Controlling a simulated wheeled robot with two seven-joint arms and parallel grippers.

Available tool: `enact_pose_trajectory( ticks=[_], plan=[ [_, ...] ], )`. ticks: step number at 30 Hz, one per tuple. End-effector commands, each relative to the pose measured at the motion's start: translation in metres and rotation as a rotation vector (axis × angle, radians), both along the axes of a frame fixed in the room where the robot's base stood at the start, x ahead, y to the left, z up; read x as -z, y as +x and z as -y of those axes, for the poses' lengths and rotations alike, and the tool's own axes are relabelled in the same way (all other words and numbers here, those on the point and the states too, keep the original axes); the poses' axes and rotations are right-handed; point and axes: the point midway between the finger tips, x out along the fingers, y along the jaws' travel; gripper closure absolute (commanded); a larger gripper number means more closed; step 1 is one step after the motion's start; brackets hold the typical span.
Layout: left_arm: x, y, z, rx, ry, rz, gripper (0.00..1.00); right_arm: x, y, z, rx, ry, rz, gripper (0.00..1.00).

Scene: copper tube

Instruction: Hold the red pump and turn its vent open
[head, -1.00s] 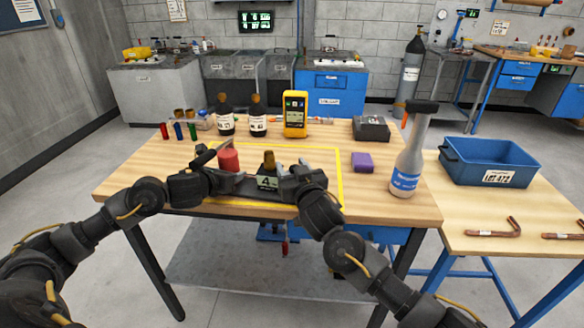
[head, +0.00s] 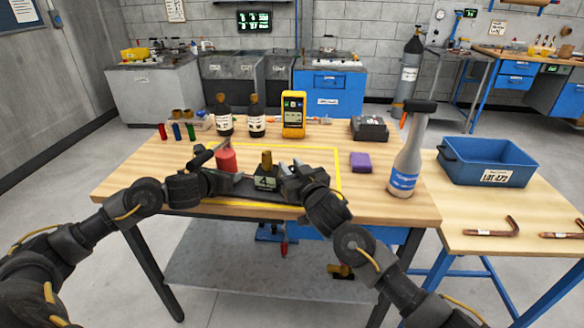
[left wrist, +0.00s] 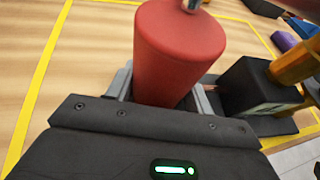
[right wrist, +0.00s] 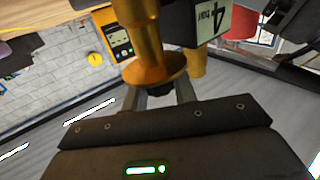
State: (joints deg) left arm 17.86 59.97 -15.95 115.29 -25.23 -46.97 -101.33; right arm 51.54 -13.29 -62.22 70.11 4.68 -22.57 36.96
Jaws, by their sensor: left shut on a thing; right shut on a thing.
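The red pump (head: 227,160) is an upright red cylinder standing on the table inside the yellow outline. My left gripper (head: 212,172) is shut on it; in the left wrist view the red body (left wrist: 178,50) sits between the fingers. A black block (head: 266,178) marked "4" with a brass top (head: 266,158) stands just right of the red body. My right gripper (head: 283,172) is at the block's right side. In the right wrist view it is shut at a brass flanged part (right wrist: 155,68), taken as the vent; its fingertips are partly hidden behind the flange.
A yellow meter (head: 294,115) and dark bottles (head: 256,118) stand behind. A blue bin (head: 488,165) is on the side table. The tabletop between pump and meter is free.

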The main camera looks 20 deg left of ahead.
Motion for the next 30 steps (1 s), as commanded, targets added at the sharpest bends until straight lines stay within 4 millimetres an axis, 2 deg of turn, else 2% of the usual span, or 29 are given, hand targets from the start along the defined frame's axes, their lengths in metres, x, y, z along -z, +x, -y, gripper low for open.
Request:
enact_pose_trajectory(
  ticks=[1,15,30],
  plan=[
    [-0.0028,0.0004,0.0048,0.012,-0.007,0.008,1.0,-0.001,-0.0062,-0.0057,-0.046,0.001,0.002,0.95],
    [-0.0028,0.0003,0.0074,0.018,-0.01,0.009,1.0,-0.0011,-0.0066,-0.0067,-0.346,-0.003,0.004,0.95],
    [-0.0021,0.0002,0.0078,0.017,-0.012,0.008,1.0,-0.0001,-0.0086,-0.0062,-0.444,-0.002,-0.001,0.95]
  ],
)
